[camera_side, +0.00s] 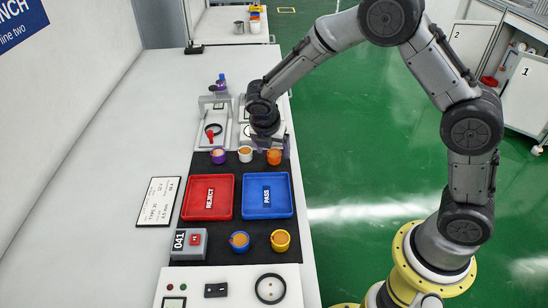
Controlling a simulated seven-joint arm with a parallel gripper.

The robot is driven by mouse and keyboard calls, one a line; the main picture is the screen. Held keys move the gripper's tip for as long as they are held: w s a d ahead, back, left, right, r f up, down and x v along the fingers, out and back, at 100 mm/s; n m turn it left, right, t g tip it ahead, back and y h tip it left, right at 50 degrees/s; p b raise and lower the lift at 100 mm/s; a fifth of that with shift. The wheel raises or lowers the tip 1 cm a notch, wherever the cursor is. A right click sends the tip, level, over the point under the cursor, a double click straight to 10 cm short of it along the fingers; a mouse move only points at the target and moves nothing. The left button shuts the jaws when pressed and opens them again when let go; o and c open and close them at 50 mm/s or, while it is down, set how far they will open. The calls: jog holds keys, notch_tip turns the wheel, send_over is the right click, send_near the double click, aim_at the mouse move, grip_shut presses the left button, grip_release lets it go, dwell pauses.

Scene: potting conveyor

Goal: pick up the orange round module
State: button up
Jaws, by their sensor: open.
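The orange round module (274,158) stands upright on the black mat (282,193), at the right end of a row behind the blue PASS tray. My gripper (272,150) is open and points down over it. One finger shows on each side of the orange module, close to its sides. I cannot tell whether they touch it. The gripper body hides what lies just behind the module.
A white round module (245,154) and a purple one (218,157) stand left of the orange one. The red REJECT tray (185,199) and blue PASS tray (291,201) lie in front. Blue (239,241) and yellow (281,241) modules stand nearer the camera.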

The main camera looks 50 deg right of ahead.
jog(key=shift+x, duration=0.8)
jog(key=shift+c, duration=0.3)
grip_shut()
jog(key=shift+r, duration=0.1)
